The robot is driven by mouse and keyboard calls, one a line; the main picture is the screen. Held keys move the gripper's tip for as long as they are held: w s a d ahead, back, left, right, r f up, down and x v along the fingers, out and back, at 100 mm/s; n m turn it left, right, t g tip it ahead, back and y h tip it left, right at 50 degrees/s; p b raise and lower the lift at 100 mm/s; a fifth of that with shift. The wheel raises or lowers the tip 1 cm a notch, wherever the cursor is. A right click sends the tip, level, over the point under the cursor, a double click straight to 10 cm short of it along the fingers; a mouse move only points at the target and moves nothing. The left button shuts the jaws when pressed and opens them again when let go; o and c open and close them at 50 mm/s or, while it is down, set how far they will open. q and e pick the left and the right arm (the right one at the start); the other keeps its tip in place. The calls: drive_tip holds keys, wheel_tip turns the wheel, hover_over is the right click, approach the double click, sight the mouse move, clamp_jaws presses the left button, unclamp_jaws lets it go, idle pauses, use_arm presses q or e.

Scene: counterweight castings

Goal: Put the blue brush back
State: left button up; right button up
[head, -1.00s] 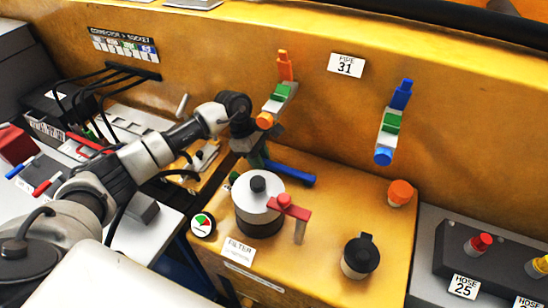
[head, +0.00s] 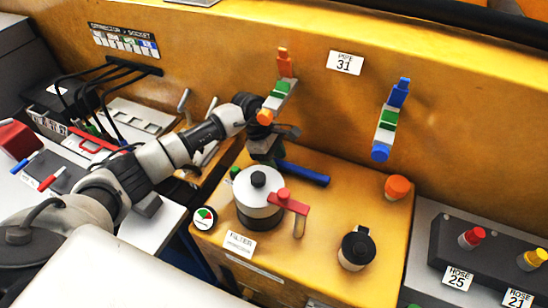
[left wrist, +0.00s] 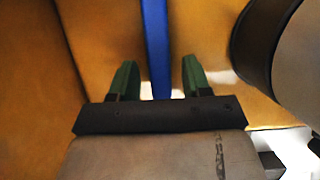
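The blue brush shows as a long blue bar (head: 302,174) over the yellow box top, behind the filter canister. It also shows in the left wrist view (left wrist: 157,45), running up and away between the green fingers. My left gripper (head: 265,155) is at the brush's left end, with one finger on each side. It appears partly closed on the brush, which travels with it. The end at the hand is hidden. My right gripper is not in view.
The filter canister (head: 258,198) with a red-handled lever (head: 289,201) stands just in front. A black-capped pot (head: 357,250) and orange knob (head: 398,187) are to the right. Valve handles (head: 276,94) and (head: 387,123) stick out from the yellow wall. The box top between is clear.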

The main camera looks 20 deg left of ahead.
use_arm(q)
drive_tip(key=shift+r, duration=0.1)
drive_tip(key=shift+a, duration=0.15)
drive_tip(key=a+b, duration=0.1)
drive_tip(key=a, duration=0.2)
drive_tip(key=a+b, duration=0.2)
drive_tip(key=a, duration=0.2)
drive_tip(key=a+b, duration=0.2)
drive_tip(key=a, duration=0.1)
drive_tip(key=shift+w+a+r, duration=0.25)
drive_tip(key=shift+a+r, duration=0.25)
drive_tip(key=shift+a, duration=0.65)
drive_tip(key=shift+r, duration=0.1)
